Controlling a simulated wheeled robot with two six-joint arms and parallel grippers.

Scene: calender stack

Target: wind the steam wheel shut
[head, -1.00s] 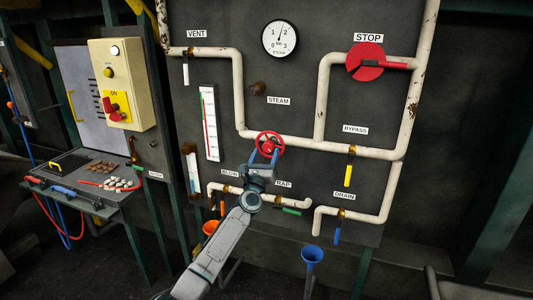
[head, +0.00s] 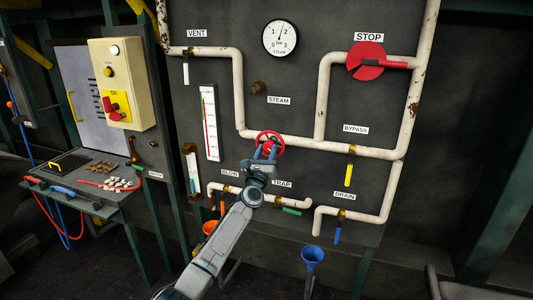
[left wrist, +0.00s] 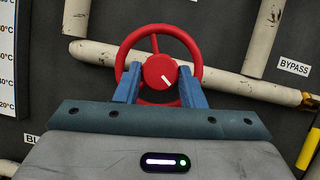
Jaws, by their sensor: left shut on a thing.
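The red steam wheel (head: 270,143) is mounted on the pipework of the dark panel, below the STEAM label. The exact contact is hard to see. My right gripper is in no view.
White pipes (head: 290,141) cross the panel around the wheel. A red STOP disc (head: 365,61) is at upper right, a pressure gauge (head: 281,39) at the top. A yellow bypass handle (head: 348,175) hangs to the right. A tool shelf (head: 90,187) stands at left.

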